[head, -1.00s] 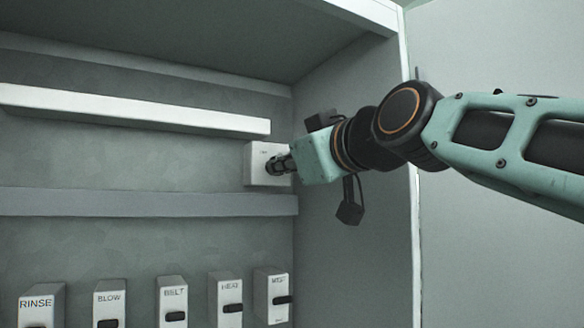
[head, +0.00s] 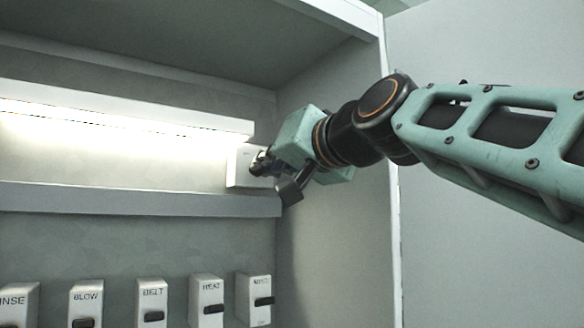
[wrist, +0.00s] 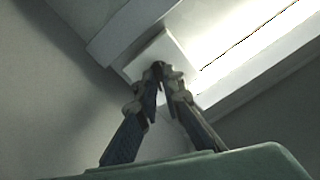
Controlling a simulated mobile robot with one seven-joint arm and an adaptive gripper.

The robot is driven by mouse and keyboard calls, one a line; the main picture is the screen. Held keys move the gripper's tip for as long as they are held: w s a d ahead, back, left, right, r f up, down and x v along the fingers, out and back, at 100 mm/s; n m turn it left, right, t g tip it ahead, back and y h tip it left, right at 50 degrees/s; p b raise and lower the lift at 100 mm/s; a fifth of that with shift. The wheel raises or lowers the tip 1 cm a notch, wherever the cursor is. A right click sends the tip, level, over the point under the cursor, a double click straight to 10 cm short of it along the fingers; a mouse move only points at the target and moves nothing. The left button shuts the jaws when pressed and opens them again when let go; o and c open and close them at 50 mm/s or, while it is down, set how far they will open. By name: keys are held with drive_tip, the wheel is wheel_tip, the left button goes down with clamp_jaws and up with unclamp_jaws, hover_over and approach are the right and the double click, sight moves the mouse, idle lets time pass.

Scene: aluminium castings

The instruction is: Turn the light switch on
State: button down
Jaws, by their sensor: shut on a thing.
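The light switch box (head: 237,167) is a white box on the back wall of the cabinet, beside the right end of the lamp bar. My gripper (head: 260,162) is at the front of the box, its fingers shut on the switch knob, which they mostly hide. In the wrist view my gripper's fingertips (wrist: 159,68) meet in front of the white switch box (wrist: 150,52). The lamp bar (head: 150,112) is lit, and bright light falls on the wall below it. The lit strip also shows in the wrist view (wrist: 240,48).
A grey ledge (head: 120,199) runs below the lamp and switch. Below it stands a row of labelled switch boxes, among them BLOW (head: 86,300), BELT (head: 152,296) and HEAT (head: 207,295). The cabinet's side wall (head: 335,210) is close to my wrist on the right.

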drive_tip(key=shift+m, duration=0.6)
drive_tip(key=c, duration=2.1)
unclamp_jaws()
drive_tip(key=v, duration=1.2)
